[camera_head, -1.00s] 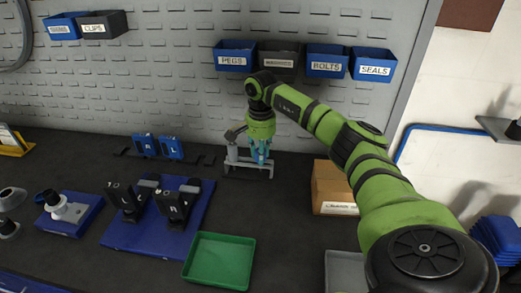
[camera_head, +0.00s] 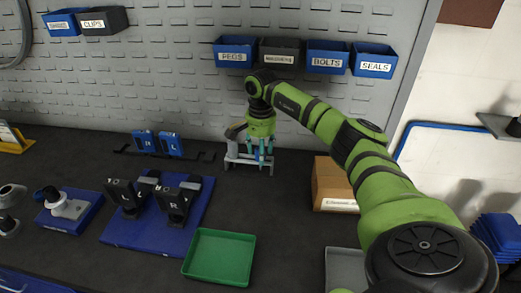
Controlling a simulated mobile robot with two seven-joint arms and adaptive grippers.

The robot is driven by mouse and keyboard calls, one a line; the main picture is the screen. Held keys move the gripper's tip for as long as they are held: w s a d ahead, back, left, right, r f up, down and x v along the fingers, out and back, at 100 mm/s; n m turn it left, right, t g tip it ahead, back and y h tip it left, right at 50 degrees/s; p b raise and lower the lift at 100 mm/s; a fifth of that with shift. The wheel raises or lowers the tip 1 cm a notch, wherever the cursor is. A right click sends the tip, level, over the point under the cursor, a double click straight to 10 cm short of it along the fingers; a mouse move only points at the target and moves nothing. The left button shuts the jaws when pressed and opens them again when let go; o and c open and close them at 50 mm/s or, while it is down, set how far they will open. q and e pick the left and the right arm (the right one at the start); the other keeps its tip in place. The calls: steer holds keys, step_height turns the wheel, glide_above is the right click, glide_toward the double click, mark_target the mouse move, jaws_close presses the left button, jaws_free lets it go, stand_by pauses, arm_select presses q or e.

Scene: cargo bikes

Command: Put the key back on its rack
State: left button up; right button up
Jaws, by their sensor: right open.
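A small grey rack (camera_head: 234,160) stands on the dark bench against the pegboard, with upright posts and a low base. My right gripper (camera_head: 262,161) is at the right part of this rack, pointing down, with its teal fingers apart. A grey piece with a darker top (camera_head: 235,132) stands at the rack's left, just left of the gripper. The fingers and wrist cover part of the rack. I cannot clearly make out the key; it may be among the grey parts at the rack. My left gripper is not in view.
Labelled bins hang above, including the PEGS bin (camera_head: 235,57). A cardboard box (camera_head: 332,184) stands right of the rack. A green tray (camera_head: 218,258) and a blue mat (camera_head: 150,236) with black holders lie in front. The bench between rack and green tray is clear.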

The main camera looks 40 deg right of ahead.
step_height(320, 180, up, 13)
steer(key=b, duration=0.2)
steer(key=shift+f, duration=0.15)
